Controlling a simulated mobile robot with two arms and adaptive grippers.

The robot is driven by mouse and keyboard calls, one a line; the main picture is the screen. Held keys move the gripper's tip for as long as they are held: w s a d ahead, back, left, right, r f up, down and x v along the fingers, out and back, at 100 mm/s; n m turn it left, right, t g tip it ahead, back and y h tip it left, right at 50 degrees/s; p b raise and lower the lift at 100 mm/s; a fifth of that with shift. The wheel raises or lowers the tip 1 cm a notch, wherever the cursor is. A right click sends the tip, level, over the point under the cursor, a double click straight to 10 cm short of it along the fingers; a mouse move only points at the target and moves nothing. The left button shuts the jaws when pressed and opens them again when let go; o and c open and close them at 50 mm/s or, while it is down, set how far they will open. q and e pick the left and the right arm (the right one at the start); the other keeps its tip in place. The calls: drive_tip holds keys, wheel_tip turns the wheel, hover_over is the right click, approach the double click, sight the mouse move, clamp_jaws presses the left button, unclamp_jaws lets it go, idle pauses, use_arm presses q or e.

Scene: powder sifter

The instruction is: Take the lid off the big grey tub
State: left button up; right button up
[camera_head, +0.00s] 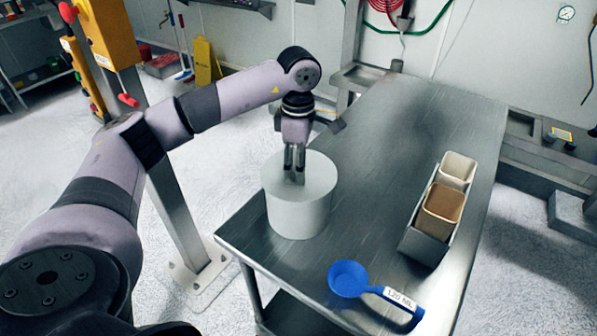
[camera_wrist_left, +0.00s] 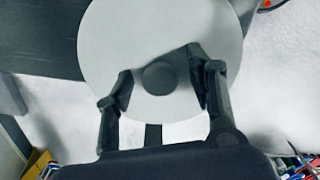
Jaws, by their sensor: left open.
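The big grey tub (camera_head: 298,215) stands upright at the near left part of the metal table. Its round, pale lid (camera_head: 318,172) is on top. In the left wrist view the lid (camera_wrist_left: 160,35) fills the upper middle, with a round grey knob (camera_wrist_left: 159,77) at its centre. My left gripper (camera_head: 294,172) points down over the lid. In the wrist view its open fingers (camera_wrist_left: 160,85) stand on either side of the knob, with gaps to it. I cannot tell whether the fingertips touch the lid. My right gripper is not in view.
A blue scoop (camera_head: 349,279) marked 120 ML lies on the metal table (camera_head: 385,130), near its front edge. A metal holder (camera_head: 424,245) with a white and a brown container (camera_head: 443,203) stands at the right. The table's middle and far part are clear.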

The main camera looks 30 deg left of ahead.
use_arm(q)
clamp_jaws()
idle(0.5)
drive_tip(key=shift+r, duration=0.15)
